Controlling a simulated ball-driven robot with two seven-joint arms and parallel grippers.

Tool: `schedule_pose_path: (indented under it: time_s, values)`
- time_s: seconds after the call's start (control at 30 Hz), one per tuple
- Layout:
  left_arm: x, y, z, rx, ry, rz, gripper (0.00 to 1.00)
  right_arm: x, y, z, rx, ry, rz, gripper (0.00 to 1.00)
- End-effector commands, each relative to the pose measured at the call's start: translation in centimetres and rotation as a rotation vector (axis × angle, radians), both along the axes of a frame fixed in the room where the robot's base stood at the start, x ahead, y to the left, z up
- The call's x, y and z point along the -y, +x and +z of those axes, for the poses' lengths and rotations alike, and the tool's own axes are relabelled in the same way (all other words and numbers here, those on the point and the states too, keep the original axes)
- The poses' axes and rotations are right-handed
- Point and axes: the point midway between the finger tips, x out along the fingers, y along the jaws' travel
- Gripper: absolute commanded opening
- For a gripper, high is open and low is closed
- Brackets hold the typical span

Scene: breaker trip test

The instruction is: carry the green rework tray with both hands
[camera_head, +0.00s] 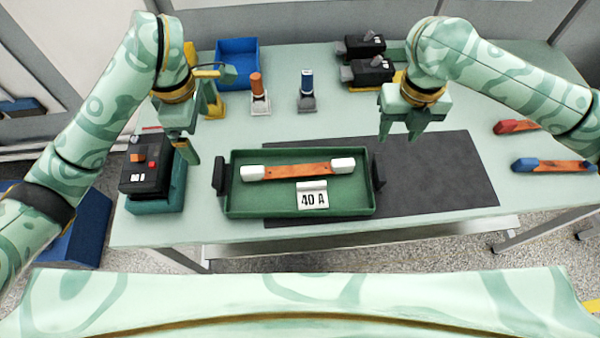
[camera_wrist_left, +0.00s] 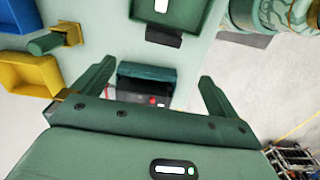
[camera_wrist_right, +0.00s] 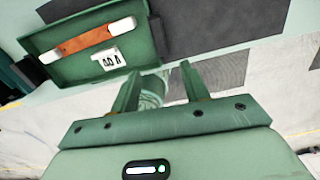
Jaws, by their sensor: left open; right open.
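The green rework tray (camera_head: 238,203) lies on the table with a black handle at its left end (camera_head: 220,176) and another at its right end (camera_head: 378,173). Inside are an orange-brown bar with white ends (camera_head: 297,170) and a "40 A" label (camera_head: 312,196). My left gripper (camera_head: 203,130) is open and empty, above and left of the tray, near the black tester. My right gripper (camera_head: 400,132) is open and empty above the dark mat, behind and right of the tray's right handle. The tray's edge also shows in the left wrist view (camera_wrist_left: 190,20) and right wrist view (camera_wrist_right: 140,45).
A black tester (camera_head: 140,180) on a green base stands close left of the tray. A blue bin (camera_head: 238,60), orange (camera_head: 257,85) and blue (camera_head: 307,85) upright pieces, and black breakers (camera_head: 368,70) stand behind. Red- and blue-ended bars (camera_head: 555,165) lie right. The dark mat (camera_head: 450,175) has free room.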

Motion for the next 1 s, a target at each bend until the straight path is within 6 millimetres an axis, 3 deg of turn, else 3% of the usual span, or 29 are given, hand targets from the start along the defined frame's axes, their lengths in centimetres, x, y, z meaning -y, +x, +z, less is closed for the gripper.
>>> schedule_pose_path:
  time_s: [0.33, 0.47, 1.0]
  values:
    - [0.2, -0.3, 0.0, -0.02, -0.012, -0.004, 0.98, 0.1, 0.0, 0.0, -0.003, -0.002, 0.006, 0.45]
    - [0.3, -0.3, -0.9, -0.021, -0.014, -0.002, 0.98, 0.0, 0.0, -0.9, -0.005, -0.001, 0.005, 0.45]
    - [0.4, -0.5, -10.2, -0.026, -0.017, 0.0, 0.98, 0.0, -0.1, -10.2, -0.006, 0.0, 0.002, 0.45]
